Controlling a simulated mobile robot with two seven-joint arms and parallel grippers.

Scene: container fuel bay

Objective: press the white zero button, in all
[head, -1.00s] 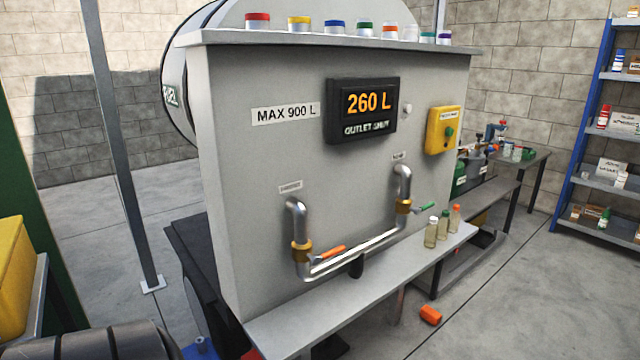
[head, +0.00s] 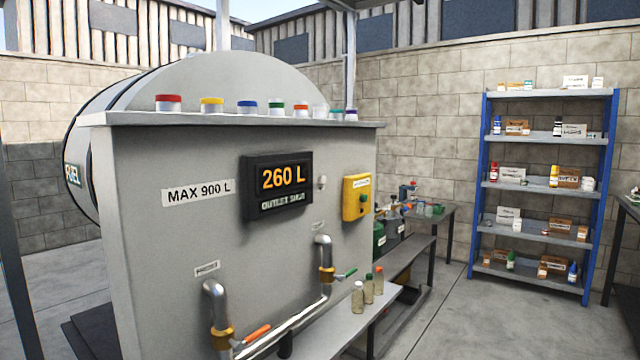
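The white zero button (head: 322,182) is a small pale knob on the grey panel (head: 150,240), just right of the black display (head: 277,186). The display reads 260 L in orange, with smaller lettering below it that looks like "OUTLET" and a second word. Nothing touches the button. Neither of my grippers shows in the head view.
Pipes with an orange-handled valve (head: 256,334) and a green-handled valve (head: 345,274) run below. Small bottles (head: 368,289) stand on the ledge. A blue shelf (head: 484,190) stands right.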

